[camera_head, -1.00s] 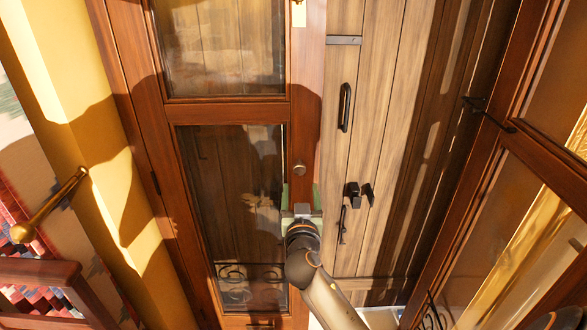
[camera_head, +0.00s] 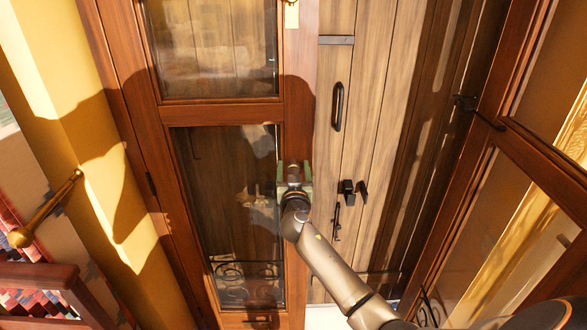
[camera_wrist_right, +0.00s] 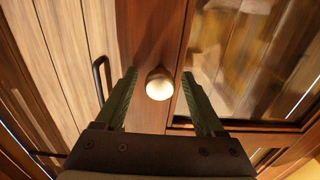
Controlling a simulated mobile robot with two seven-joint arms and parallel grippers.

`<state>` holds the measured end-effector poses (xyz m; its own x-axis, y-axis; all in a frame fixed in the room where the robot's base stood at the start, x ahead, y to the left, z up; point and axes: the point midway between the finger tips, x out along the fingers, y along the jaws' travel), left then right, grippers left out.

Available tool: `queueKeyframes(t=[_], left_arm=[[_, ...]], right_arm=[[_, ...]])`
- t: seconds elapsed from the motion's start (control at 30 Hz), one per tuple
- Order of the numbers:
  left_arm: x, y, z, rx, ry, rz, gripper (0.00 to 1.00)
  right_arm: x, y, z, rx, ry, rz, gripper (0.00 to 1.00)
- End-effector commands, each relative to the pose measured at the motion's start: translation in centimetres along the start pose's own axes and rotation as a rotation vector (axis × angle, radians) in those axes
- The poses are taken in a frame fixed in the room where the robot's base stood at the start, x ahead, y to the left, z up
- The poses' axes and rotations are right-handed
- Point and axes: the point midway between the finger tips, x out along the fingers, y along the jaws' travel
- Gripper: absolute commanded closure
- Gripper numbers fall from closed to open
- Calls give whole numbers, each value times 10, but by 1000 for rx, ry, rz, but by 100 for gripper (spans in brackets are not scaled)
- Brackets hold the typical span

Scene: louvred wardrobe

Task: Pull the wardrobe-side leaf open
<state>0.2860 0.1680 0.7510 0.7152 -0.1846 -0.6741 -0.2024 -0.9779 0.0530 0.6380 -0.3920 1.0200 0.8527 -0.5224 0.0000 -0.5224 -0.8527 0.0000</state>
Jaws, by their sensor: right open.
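The glazed wooden leaf (camera_head: 143,115) stands in the middle left of the head view, with two glass panes in a reddish-brown frame. A round knob sits on its right stile; in the right wrist view the knob (camera_wrist_right: 159,84) shows pale and round. My right gripper (camera_head: 294,168) is at the stile at knob height, and hides most of the knob in the head view. In the right wrist view its two green fingers (camera_wrist_right: 160,90) are open, one on each side of the knob, with gaps between. My left gripper is out of view.
A plank door (camera_head: 385,90) with a black handle (camera_head: 338,107) and latch stands right of the leaf. Another glazed leaf (camera_head: 490,170) stands at far right. A yellow wall (camera_head: 50,80) and a brass rod (camera_head: 50,207) are at the left.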

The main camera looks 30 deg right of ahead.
Motion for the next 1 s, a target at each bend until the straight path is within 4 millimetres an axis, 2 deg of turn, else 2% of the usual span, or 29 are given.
queueKeyframes(t=[0.07,0.67,1.0], left_arm=[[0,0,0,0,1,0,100],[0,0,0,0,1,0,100],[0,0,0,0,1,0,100]], right_arm=[[0,0,0,0,0,0,31],[0,0,0,0,0,0,99],[0,0,0,0,0,1,100]])
